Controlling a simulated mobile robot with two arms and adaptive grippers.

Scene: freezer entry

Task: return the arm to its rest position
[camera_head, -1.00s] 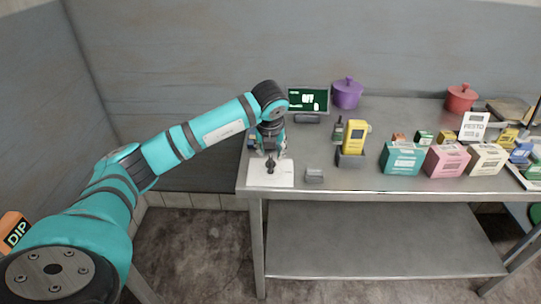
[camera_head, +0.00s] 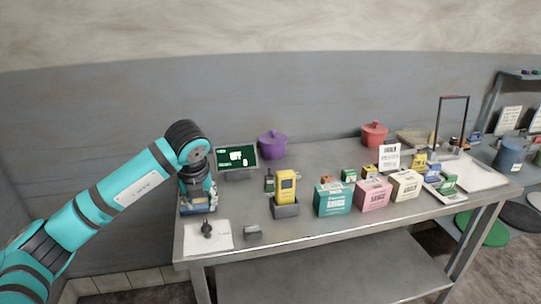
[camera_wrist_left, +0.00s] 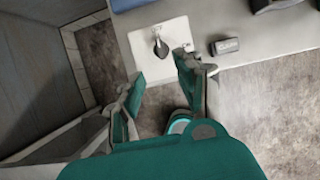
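My left arm comes in from the left in the head view. Its gripper (camera_head: 198,205) is over the front left corner of the steel table, just behind a small black object (camera_head: 207,229) on a white sheet (camera_head: 222,243). In the left wrist view the two fingers of the left gripper (camera_wrist_left: 163,85) stand apart with nothing between them. The black object (camera_wrist_left: 160,46) and the white sheet (camera_wrist_left: 140,54) lie beyond the fingertips there. My right arm and gripper are not in view.
A small grey block (camera_head: 252,230) lies beside the sheet. A yellow device (camera_head: 285,187) in a dark holder, a screen (camera_head: 236,158), a purple pot (camera_head: 272,145) and several boxes stand on the table (camera_head: 330,242). A grey wall (camera_head: 100,110) is behind the arm.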

